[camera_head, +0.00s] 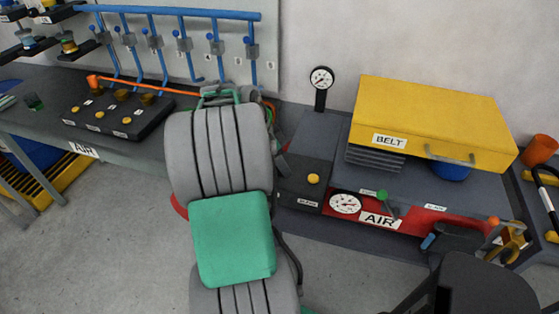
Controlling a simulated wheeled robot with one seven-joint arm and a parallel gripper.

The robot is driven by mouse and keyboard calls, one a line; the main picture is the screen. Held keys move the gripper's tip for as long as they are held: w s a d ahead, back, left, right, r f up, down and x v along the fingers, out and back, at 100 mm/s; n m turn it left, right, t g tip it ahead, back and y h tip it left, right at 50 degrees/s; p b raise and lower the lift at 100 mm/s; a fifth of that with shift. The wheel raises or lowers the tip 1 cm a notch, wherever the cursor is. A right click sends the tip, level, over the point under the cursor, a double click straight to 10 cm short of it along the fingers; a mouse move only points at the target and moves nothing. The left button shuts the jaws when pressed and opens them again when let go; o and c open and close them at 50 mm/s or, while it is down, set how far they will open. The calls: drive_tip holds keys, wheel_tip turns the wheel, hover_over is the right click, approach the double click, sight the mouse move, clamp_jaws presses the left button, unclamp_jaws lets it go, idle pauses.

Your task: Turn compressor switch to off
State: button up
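The compressor has a yellow cover (430,118) labelled BELT and a red front panel (428,221) labelled AIR. A small lever with a green knob (383,195) stands on this front beside a round white dial (345,203). Small labels sit on both sides of the lever; their words are too small to read. A dark box with a yellow button (313,179) is left of the dial. My grey and green arm rises up the middle, left of the compressor. My gripper is not clearly visible; the arm hides that area.
A gauge on a post (321,79) stands behind the compressor. A bench (120,155) on the left holds a dark button box (118,115) under blue pipes (170,11). An orange cup (538,151) stands at far right. Grey floor is open at lower left.

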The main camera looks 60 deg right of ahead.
drive_tip(key=shift+d+f, duration=0.1)
drive_tip(key=shift+f, duration=0.1)
drive_tip(key=shift+c, duration=0.5)
drive_tip(key=c, duration=1.3)
